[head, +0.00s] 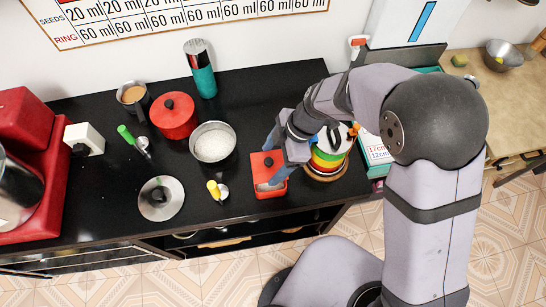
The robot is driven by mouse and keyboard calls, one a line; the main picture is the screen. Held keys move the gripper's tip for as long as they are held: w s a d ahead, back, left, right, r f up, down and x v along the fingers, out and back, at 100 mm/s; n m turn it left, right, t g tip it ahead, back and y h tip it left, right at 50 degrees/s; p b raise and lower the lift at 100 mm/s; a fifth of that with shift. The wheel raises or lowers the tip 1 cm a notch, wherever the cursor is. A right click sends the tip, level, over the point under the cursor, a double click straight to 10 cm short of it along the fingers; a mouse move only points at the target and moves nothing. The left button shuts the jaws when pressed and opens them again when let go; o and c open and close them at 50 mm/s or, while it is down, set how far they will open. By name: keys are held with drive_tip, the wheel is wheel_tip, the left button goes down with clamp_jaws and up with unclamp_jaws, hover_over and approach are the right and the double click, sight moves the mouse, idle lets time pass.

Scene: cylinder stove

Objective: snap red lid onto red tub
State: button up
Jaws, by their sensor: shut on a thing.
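The red tub (270,193) stands on the black counter near its front edge, left of my arm. A flat red piece that looks like the red lid (259,160) is over the back part of the tub. My gripper (273,161) is at this red piece, with its bluish fingers at the back and front, and is shut on it. The front of the tub shows a greyish inside. I cannot tell whether the lid touches the rim.
A pot of white grains (213,144) stands left of the tub, with a yellow-handled tool (215,190) in front of it. A red pot (174,115), a steel lid (161,198) and a flask (200,70) are further left.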

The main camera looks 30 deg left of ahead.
sight(276, 165)
drive_tip(key=shift+f+b, duration=1)
drive_tip(key=shift+f, duration=1.15)
drive_tip(key=shift+f+b, duration=0.75)
drive_tip(key=shift+b, duration=0.3)
drive_tip(key=shift+b, duration=0.85)
drive_tip(key=shift+f+b, duration=0.2)
drive_tip(key=shift+b, duration=0.75)
idle(0.7)
idle(0.5)
drive_tip(key=o, duration=1.3)
drive_tip(key=shift+r, duration=0.15)
